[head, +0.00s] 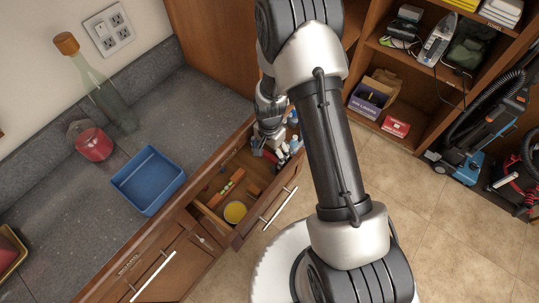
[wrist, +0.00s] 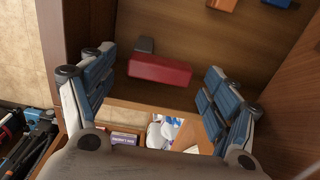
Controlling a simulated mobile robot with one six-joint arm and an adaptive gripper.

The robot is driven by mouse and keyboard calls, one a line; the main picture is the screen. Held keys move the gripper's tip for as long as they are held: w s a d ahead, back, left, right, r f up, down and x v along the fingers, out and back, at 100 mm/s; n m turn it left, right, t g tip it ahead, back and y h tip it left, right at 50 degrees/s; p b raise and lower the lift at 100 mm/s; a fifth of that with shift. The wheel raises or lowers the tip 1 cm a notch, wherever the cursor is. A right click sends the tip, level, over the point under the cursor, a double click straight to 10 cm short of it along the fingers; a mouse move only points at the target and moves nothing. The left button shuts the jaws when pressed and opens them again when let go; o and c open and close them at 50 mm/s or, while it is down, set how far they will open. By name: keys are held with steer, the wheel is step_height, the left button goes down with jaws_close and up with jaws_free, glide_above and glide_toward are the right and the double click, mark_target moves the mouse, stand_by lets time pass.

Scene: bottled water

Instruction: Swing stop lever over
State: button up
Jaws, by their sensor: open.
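A red bar (wrist: 160,70) with a small dark grey block (wrist: 145,45) against its far side lies between my fingers in the wrist view. It may be the stop lever; no label shows. My gripper (wrist: 160,62) is open, one blue-padded finger on each side of the bar, with gaps and no visible contact. In the head view my gripper (head: 268,145) is down at the far end of the open drawer (head: 215,188). Some red shows beside it there, but my arm hides much of that end.
The drawer also holds a yellow bowl (head: 235,212) and an orange-brown block (head: 232,181). Its wooden walls stand close around my gripper. A blue tray (head: 148,180), a red jug (head: 93,143) and a glass bottle (head: 103,92) stand on the counter. Shelves are at right.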

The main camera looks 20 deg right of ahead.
steer(key=shift+f, duration=0.5)
steer(key=c, duration=1.1)
steer(key=shift+o, duration=0.2)
steer(key=shift+s+a+n, duration=0.15)
steer(key=shift+s+n, duration=0.05)
steer(key=shift+n, duration=0.95)
steer(key=shift+s+a+n, duration=0.15)
steer(key=shift+n, duration=1)
steer(key=o, duration=1.1)
steer(key=shift+c, duration=0.2)
